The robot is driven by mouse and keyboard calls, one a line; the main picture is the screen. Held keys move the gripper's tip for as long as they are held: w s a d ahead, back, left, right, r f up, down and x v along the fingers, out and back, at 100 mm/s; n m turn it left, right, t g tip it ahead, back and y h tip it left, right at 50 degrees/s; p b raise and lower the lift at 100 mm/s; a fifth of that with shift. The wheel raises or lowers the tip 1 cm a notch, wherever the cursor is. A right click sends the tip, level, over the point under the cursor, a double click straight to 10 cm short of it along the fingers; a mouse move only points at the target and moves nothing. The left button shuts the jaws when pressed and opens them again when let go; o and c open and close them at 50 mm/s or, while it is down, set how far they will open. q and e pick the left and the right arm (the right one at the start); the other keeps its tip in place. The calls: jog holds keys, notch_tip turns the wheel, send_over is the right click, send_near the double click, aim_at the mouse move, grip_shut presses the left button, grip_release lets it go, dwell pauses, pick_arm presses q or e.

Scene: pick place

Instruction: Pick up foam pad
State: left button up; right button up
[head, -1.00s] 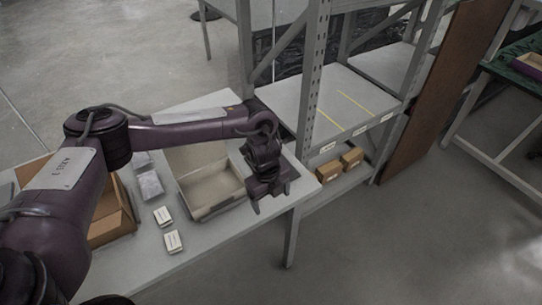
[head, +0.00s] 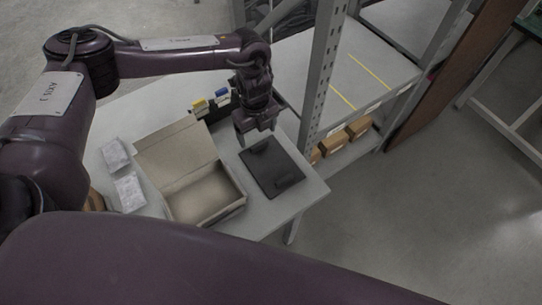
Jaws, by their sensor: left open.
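The foam pad appears to be the flat dark grey pad (head: 274,170) on the table, right of the open box. My left gripper (head: 257,135) is open and points down at the far edge of this pad. Its fingers look empty, and I cannot tell whether they touch the pad. My right gripper is not in view.
An open cardboard box (head: 206,194) with its lid raised stands left of the pad. White packets (head: 130,192) lie left of it. A grey shelf post (head: 322,75) rises close right of the gripper. The table (head: 268,213) is bare at its near right.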

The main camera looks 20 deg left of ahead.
aim_at(259, 144)
pick_arm(q)
jog(key=f, duration=0.1)
jog(key=f+p, duration=0.1)
jog(key=f, duration=0.1)
jog(key=shift+s+d+f, duration=0.2)
jog(key=shift+d, duration=0.1)
notch_tip(259, 144, down, 2)
jog(key=shift+w+a+f, duration=0.1)
jog(key=shift+w+f, duration=0.05)
jog(key=shift+f, duration=0.05)
jog(key=c, duration=1.1)
jog(key=shift+o, duration=0.2)
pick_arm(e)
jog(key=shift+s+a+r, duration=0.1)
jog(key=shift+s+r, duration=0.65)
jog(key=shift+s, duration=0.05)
pick_arm(q)
jog(key=shift+r, duration=0.15)
